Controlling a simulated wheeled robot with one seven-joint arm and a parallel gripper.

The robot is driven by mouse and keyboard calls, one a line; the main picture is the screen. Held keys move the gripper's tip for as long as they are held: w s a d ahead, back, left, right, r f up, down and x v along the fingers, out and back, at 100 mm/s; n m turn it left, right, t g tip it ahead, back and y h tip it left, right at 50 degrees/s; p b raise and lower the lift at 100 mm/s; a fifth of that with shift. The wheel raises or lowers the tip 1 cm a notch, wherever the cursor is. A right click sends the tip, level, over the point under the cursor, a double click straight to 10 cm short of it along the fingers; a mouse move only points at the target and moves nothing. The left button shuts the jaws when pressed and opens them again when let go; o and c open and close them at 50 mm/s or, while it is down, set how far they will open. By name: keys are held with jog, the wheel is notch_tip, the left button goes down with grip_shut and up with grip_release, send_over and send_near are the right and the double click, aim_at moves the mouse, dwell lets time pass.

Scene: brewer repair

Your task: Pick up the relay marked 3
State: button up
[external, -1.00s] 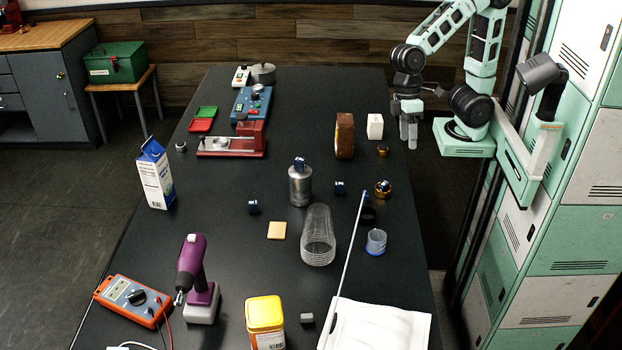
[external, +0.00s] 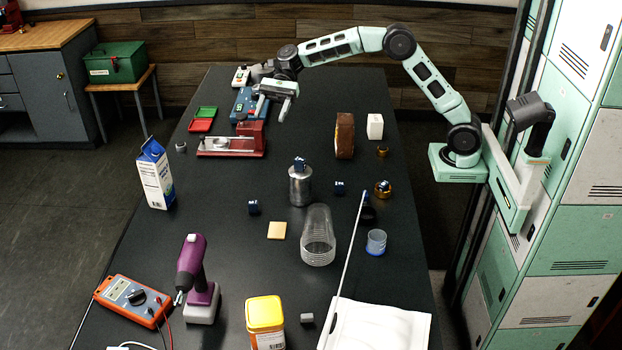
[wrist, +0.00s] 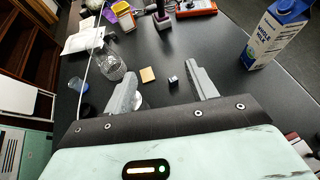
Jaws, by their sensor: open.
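Several small dark blue blocks that look like the relays are on the black table. One (external: 253,207) lies left of the metal canister. One (external: 299,163) sits on top of the canister (external: 300,187). One (external: 340,187) lies to its right, and one (external: 383,186) sits on a brass-coloured ring farther right. Their numbers are too small to read, so I cannot tell which is marked 3. My gripper (external: 272,107) is open and empty above the far part of the table. In the wrist view, one relay (wrist: 173,80) shows between the fingers, well beyond them.
A red press-like fixture (external: 232,146) and a blue device (external: 251,103) are near my gripper. A long thin rod (external: 346,262) slants over a white pad (external: 378,325).

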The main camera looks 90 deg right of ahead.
jog(key=w+d, duration=0.2)
send_near(255, 201)
jog(key=shift+m, duration=0.4)
jog(key=p+x, duration=0.1)
jog(key=x, duration=0.3)
jog(key=shift+w+a+f+p, duration=0.1)
jog(key=shift+w+f+p, duration=0.2)
jog(key=shift+f+p, duration=0.15)
jog(key=shift+p+x, duration=0.75)
jog(key=shift+x, duration=2.4)
jog(key=shift+t, duration=0.3)
grip_shut()
